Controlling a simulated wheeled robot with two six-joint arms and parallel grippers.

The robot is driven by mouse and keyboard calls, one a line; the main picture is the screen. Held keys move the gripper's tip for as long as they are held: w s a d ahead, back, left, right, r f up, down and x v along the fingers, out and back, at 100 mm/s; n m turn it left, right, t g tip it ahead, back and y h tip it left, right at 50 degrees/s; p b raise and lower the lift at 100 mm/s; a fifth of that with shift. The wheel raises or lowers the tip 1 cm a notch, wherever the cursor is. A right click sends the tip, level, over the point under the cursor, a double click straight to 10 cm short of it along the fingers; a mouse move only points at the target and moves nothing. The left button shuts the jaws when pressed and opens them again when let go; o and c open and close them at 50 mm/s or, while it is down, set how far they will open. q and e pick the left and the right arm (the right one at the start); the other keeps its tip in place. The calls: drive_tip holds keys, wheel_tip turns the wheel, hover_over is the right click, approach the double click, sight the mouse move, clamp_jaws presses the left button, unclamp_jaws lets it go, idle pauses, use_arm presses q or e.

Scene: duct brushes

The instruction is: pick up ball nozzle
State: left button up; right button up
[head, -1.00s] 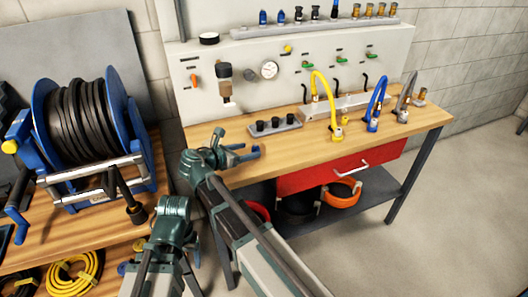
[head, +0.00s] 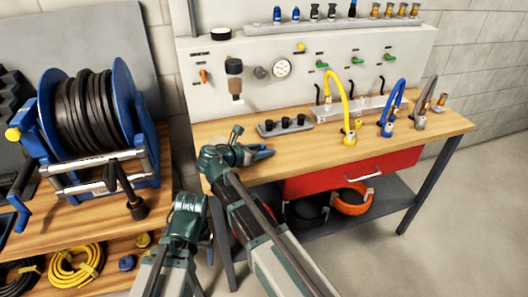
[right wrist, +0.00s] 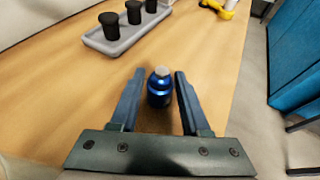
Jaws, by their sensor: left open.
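A short blue cylinder with a silver top (right wrist: 159,90), which I take to be the ball nozzle, stands on the wooden bench in the right wrist view. My right gripper (right wrist: 160,74) is open, with one blue finger on each side of it and narrow gaps showing. In the head view my right gripper (head: 260,152) is low over the bench's front left part, and the nozzle cannot be made out there. My left gripper (head: 207,238) is open and empty, lower and left of the bench's front corner.
A grey tray with black fittings (head: 285,126) lies just behind my right gripper. Yellow (head: 349,136), blue (head: 387,128) and grey (head: 420,121) hoses stand farther right. A blue hose reel (head: 90,125) is on the left bench. Bare bench top lies around the nozzle.

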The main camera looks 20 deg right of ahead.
clamp_jaws()
use_arm(q)
drive_tip(key=shift+r, duration=0.15)
use_arm(e)
drive_tip(key=shift+r, duration=0.2)
